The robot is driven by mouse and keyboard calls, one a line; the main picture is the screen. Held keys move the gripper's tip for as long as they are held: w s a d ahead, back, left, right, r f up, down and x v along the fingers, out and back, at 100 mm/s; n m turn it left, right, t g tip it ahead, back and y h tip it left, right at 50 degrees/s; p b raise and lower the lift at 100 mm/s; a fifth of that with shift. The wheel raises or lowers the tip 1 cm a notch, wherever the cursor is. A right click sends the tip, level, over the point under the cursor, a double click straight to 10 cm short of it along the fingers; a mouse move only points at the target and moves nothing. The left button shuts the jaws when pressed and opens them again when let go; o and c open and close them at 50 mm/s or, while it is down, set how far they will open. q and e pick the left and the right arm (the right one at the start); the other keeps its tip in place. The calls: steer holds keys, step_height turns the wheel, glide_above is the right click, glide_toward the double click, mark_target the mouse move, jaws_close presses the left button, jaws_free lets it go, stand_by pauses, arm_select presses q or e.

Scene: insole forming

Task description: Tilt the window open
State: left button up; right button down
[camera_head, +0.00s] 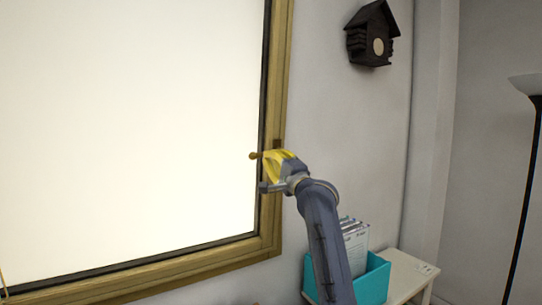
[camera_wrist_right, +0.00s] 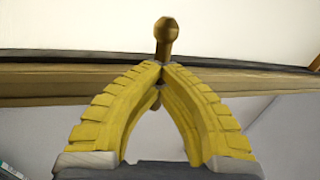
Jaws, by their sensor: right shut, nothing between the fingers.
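The window has a wooden frame (camera_head: 280,75) and a bright white pane (camera_head: 130,120), in the left half of the head view. A small brass-brown handle (camera_head: 254,155) sticks out at the right side of the frame. My right gripper (camera_head: 269,158), with yellow fingers, is at the handle, partly covering it. In the right wrist view the fingertips (camera_wrist_right: 160,68) meet just in front of the handle (camera_wrist_right: 166,35), whose knob shows beyond them. The fingers are shut with nothing between them; whether they touch the handle I cannot tell. My left gripper is not in view.
A turquoise box (camera_head: 374,281) with papers stands on a white side table (camera_head: 410,270) below my right arm. A dark birdhouse (camera_head: 371,38) hangs on the wall at upper right. A floor lamp (camera_head: 530,150) stands at the far right.

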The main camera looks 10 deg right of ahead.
steer(key=c, duration=1.4)
jaws_free()
steer(key=shift+w, duration=0.1)
steer(key=shift+o, duration=0.2)
steer(key=shift+d+f, duration=0.1)
steer(key=v, duration=1.2)
